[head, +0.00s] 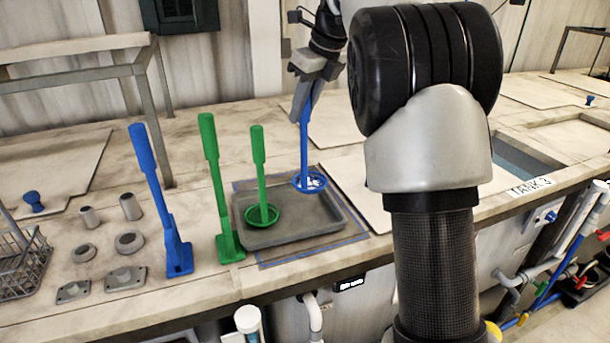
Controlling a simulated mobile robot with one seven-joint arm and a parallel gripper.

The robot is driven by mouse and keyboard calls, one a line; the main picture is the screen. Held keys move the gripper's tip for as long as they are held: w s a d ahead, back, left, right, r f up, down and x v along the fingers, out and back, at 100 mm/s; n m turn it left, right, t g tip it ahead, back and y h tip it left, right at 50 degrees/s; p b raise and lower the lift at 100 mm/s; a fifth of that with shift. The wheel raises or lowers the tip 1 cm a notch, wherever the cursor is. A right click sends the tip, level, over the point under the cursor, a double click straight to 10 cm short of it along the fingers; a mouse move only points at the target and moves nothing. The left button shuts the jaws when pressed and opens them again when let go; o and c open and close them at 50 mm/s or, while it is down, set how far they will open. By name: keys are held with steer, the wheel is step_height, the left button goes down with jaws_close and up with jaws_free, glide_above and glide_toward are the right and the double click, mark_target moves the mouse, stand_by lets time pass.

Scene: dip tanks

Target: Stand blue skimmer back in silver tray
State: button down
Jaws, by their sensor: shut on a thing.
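The blue skimmer (304,150) hangs upright from my gripper (306,100), which is shut on the upper end of its handle. Its round blue ring head (309,182) is at the back right part of the silver tray (291,236); whether it touches the tray floor I cannot tell. The tray is a shallow grey pan on the counter inside a blue outline. A green skimmer (260,175) stands upright in the left part of the tray, its ring head resting on the tray floor.
A green paddle-like tool (216,190) and a blue one (158,205) stand left of the tray. Several grey metal pieces (130,243) and a wire basket (22,258) lie farther left. An open tank (520,160) is at right. My arm hides the counter right of the tray.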

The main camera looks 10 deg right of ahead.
mark_target(306, 133)
steer(key=shift+s+f, duration=0.1)
steer(key=shift+f, duration=3.9)
steer(key=c, duration=1.5)
jaws_free()
steer(key=shift+f, duration=0.2)
steer(key=shift+r, duration=0.15)
